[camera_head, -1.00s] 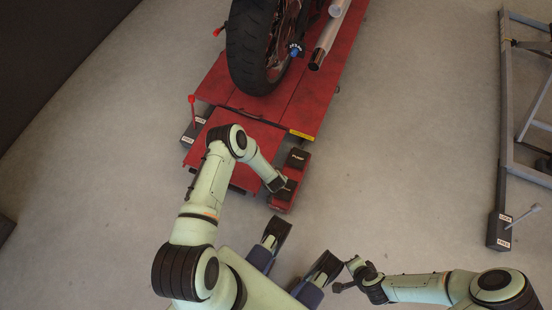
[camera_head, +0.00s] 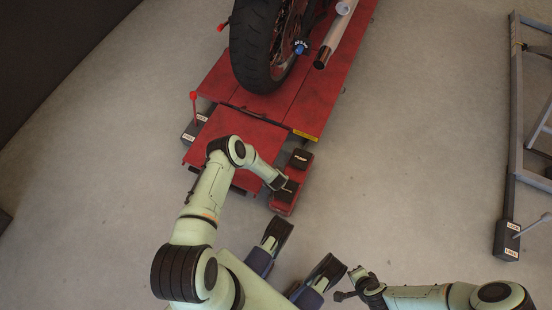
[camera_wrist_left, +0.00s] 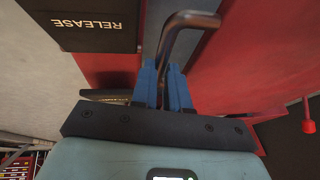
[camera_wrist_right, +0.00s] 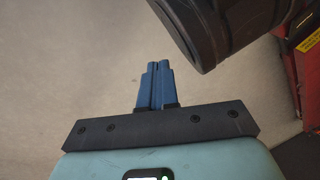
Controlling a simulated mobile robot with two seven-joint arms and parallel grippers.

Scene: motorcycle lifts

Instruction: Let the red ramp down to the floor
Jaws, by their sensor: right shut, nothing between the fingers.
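The red ramp (camera_head: 229,127) is a flat panel at the near end of the red lift, below the motorcycle's rear wheel. My left arm covers part of it, and its tilt is hard to tell. My left gripper (camera_head: 284,184) is at the ramp's right side, beside the red pedal unit (camera_head: 281,207). In the left wrist view its blue fingers (camera_wrist_left: 162,80) are closed around a dark bent bar (camera_wrist_left: 175,25), with red panel to the right. My right gripper (camera_head: 341,295) is low in the head view. The right wrist view shows its fingers (camera_wrist_right: 157,75) together and empty.
A black RELEASE pedal (camera_wrist_left: 85,25) is close to my left gripper; a PUMP pedal (camera_head: 300,158) is beyond it. A red-knobbed lever (camera_head: 194,97) stands left of the ramp. A grey frame (camera_head: 513,160) stands at right. The floor between is clear.

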